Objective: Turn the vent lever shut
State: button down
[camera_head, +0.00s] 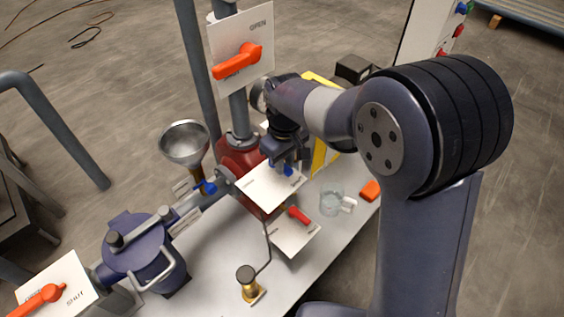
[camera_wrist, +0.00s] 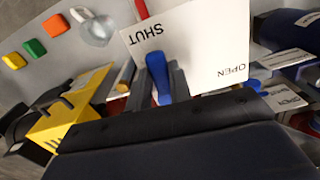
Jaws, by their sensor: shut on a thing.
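My gripper (camera_head: 284,157) is shut on a blue lever (camera_wrist: 157,76) that stands between its two fingers. The blue lever also shows in the head view (camera_head: 286,171), just below the fingers. It lies over a white plate (camera_wrist: 205,45) marked SHUT and OPEN, which shows in the head view (camera_head: 262,191) too. In the wrist view, the SHUT mark is just beyond the lever's visible top end and the OPEN mark is off to the right. The lever's lower part is hidden by my gripper. I cannot read a vent label.
A red lever (camera_head: 298,215) on another plate sits close below. A second blue lever (camera_head: 206,187) is under the metal funnel (camera_head: 185,143). An orange lever (camera_head: 238,62) is on the upright plate. A glass jug (camera_head: 331,201) and a yellow stand (camera_head: 321,150) are to the right.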

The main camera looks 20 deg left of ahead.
jog(key=shift+w+n, duration=0.2)
jog(key=shift+n, duration=0.3)
jog(key=c, duration=1.3)
grip_release()
jog(key=shift+r, duration=0.1)
notch_tip(320, 180, up, 11)
jog(key=shift+f+b, duration=0.15)
jog(key=shift+b, duration=0.3)
notch_tip(320, 180, down, 11)
jog(key=shift+f+p, duration=0.1)
jog(key=shift+p, duration=0.4)
jog(key=shift+s, duration=0.1)
